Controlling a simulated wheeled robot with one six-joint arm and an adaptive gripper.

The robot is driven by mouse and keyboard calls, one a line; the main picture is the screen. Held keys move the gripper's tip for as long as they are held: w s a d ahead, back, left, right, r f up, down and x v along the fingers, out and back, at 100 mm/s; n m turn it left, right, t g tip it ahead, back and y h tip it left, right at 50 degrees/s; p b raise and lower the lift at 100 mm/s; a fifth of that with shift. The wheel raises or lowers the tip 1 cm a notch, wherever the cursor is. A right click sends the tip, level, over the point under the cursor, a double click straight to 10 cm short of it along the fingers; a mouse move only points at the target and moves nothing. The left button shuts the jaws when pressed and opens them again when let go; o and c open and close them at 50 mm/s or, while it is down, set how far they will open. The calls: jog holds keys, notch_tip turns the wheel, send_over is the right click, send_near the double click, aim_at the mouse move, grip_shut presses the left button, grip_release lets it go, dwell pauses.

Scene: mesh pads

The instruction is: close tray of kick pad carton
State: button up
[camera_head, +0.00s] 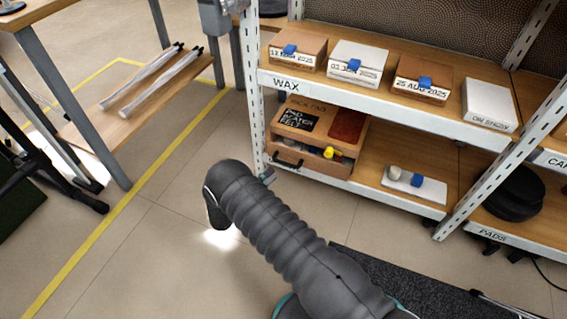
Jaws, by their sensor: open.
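The kick pad carton (346,112) is a brown box on the lower shelf, with a black label and a dark red panel on top. Its tray (312,165) sits low at the front and is pulled out, with a dark handle (287,160) on its front. A yellow item (328,152) and a few small items show in the tray. My dark ribbed arm rises from the bottom right, bends left of the carton and points down. It is apart from the tray in the picture.
A white shelf upright (251,92) stands just left of the carton. Several boxes sit on the shelf above, marked WAX (286,85). A wooden bench stands at left. The floor (150,240) is clear at left.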

aim_at(284, 162)
jog(key=x, duration=0.7)
jog(key=shift+w+d, duration=0.25)
jog(key=shift+w, duration=0.1)
grip_shut()
